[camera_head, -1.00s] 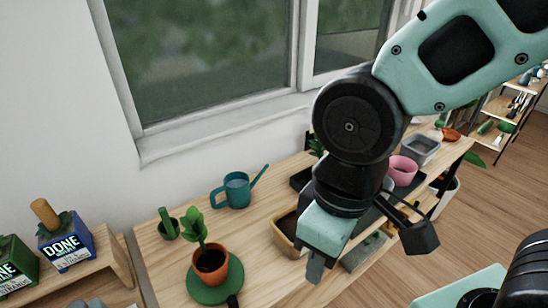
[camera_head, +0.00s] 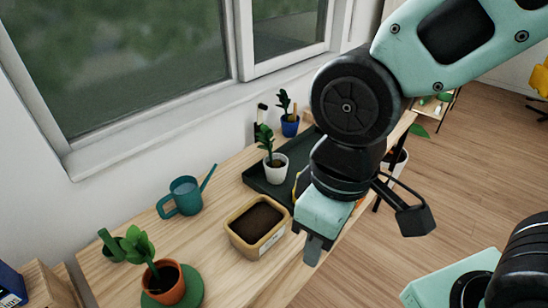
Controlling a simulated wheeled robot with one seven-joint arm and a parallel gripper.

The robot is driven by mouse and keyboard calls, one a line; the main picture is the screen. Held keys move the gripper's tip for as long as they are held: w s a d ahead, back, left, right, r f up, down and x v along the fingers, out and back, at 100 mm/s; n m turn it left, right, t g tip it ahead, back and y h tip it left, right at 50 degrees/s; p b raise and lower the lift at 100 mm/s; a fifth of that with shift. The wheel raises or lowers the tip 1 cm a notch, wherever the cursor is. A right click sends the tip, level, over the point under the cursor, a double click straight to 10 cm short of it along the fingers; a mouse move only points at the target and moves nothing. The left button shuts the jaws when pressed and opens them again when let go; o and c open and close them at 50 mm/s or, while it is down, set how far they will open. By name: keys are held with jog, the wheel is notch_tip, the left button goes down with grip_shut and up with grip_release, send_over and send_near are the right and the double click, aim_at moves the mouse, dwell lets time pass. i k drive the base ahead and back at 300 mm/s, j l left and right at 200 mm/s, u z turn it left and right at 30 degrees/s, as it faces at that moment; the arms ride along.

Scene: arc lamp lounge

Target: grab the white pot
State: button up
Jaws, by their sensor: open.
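The white pot (camera_head: 276,172) holds a small green plant and stands upright on a dark tray (camera_head: 259,182) on the wooden bench, toward the window side. My gripper (camera_head: 315,250) is in front of the bench's near edge in the picture, to the lower right of the white pot and apart from it. It points down and is open and empty. My arm hides the bench to the right of the pot.
A blue pot (camera_head: 290,126) with a plant stands behind the white pot. A tan soil box (camera_head: 257,228), a teal watering can (camera_head: 186,196) and a terracotta pot (camera_head: 166,284) are to the left. Bare floor (camera_head: 470,190) lies right.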

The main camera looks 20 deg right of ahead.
aim_at(277, 176)
jog(key=i+l+u, duration=0.1)
jog(key=l, duration=0.25)
jog(key=i+l+u, duration=0.1)
jog(key=l, duration=0.3)
jog(key=i+l, duration=0.25)
jog(key=l, duration=0.15)
jog(key=i+l+u, duration=0.15)
jog(key=l, duration=0.2)
jog(key=l+u, duration=0.1)
jog(key=l, duration=0.3)
jog(key=i+u, duration=0.1)
jog(key=u, duration=1.5)
